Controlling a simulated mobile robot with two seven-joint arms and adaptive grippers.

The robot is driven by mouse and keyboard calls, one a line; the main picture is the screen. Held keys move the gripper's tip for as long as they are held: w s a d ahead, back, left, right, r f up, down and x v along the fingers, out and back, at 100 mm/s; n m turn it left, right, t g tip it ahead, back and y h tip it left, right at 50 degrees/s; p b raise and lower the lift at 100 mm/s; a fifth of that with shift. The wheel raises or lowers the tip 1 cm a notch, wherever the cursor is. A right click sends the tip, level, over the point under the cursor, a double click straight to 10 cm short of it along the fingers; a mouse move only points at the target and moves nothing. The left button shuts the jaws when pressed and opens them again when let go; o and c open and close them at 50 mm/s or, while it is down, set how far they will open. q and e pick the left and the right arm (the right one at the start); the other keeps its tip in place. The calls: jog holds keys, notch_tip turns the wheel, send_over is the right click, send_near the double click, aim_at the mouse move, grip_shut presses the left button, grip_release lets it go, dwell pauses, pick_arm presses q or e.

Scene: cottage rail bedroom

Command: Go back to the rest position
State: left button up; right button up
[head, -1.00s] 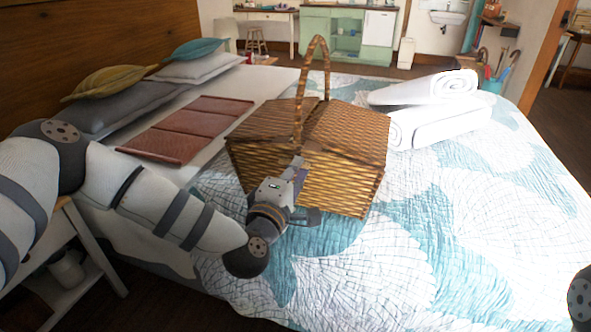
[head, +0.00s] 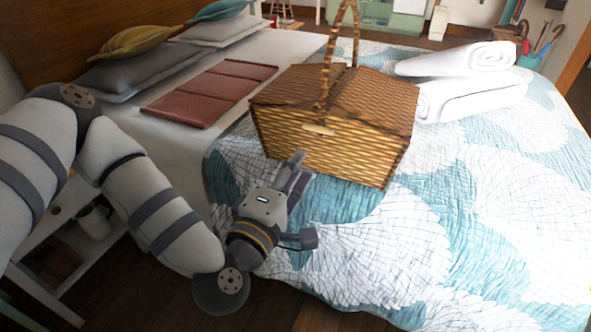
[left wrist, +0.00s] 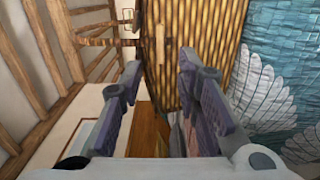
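My left gripper (head: 303,196) is open and empty above the near edge of the bed, in front of the wicker basket (head: 325,155). In the left wrist view its two fingers (left wrist: 162,72) stand apart with nothing between them. The basket, beyond the fingertips, also shows in that view (left wrist: 212,40). It stands upright on the bed, its lid looks closed, its handle is up, and a small pale tab sits on its near side. My right gripper is not in view.
The bed's teal and white quilt (head: 370,245) is clear at the front right. Rolled white towels (head: 470,100) lie behind the basket's right side. A reddish-brown folded panel (head: 205,97) lies at left near the pillows (head: 140,65). A white bedside stand (head: 75,265) is under my left arm.

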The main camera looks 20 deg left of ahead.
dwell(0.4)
pick_arm(q)
jog(key=s+d+f+m+g+h+p, duration=0.1)
jog(key=s+d+f+m+g, duration=0.15)
jog(key=s+f, duration=0.3)
jog(key=s+d+f+m+g+h, duration=0.2)
jog(key=s+f+m+g, duration=0.2)
jog(key=s+f, duration=0.15)
jog(key=s+d+f+m+g+h+p, duration=0.1)
jog(key=s+d+f+m+g, duration=0.1)
jog(key=s+f+m+g, duration=0.25)
jog(key=s+a+f+m+g+y, duration=0.2)
jog(key=s+a, duration=0.4)
jog(key=s, duration=0.6)
jog(key=s+a+f+m+g+y, duration=0.2)
jog(key=s+a+f+m+g, duration=0.2)
jog(key=s, duration=0.8)
jog(key=a+f+g+p, duration=0.1)
jog(key=a+g, duration=0.1)
jog(key=g, duration=0.1)
jog(key=shift+s+a+y, duration=0.25)
jog(key=shift+y, duration=0.05)
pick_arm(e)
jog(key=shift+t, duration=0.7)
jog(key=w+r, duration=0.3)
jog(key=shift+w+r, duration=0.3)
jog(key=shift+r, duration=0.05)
pick_arm(q)
jog(key=shift+c, duration=0.5)
